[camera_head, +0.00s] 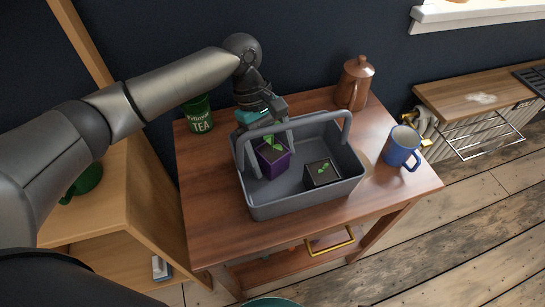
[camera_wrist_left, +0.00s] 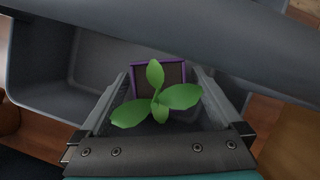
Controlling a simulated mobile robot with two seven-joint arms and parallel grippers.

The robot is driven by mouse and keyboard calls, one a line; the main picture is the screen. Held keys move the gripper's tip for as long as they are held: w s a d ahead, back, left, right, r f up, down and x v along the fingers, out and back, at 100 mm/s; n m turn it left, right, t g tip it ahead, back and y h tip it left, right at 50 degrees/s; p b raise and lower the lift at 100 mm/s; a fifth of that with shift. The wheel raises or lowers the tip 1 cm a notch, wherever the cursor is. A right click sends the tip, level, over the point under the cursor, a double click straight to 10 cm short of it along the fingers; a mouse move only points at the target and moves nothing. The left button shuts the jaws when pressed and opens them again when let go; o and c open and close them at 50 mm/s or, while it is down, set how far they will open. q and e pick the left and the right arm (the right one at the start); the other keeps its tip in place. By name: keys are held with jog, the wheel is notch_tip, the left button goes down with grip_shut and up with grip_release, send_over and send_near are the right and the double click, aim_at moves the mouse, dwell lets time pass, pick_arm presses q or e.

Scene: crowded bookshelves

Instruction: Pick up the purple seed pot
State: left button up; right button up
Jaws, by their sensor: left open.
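The purple seed pot (camera_head: 272,167) holds a green seedling and stands in the left part of the grey tray with raised handles (camera_head: 312,204), on the wooden table. My left gripper (camera_head: 274,161) reaches down into the tray from above, open, with one finger on either side of the pot. In the left wrist view the pot's purple rim (camera_wrist_left: 159,63) and the seedling's leaves show between the fingers (camera_wrist_left: 158,85). I cannot tell whether the fingers touch the pot; its lower part is hidden there. My right gripper is not in view.
A black seed pot (camera_head: 322,175) stands to the right in the same tray. A tray handle (camera_head: 346,126) rises nearby. A blue mug (camera_head: 402,147), a copper pot (camera_head: 354,84) and a green tea tin (camera_head: 199,117) stand around the tray. The table's front is clear.

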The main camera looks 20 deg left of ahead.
pick_arm(q)
jog(key=shift+c, duration=0.4)
jog(key=c, duration=1.5)
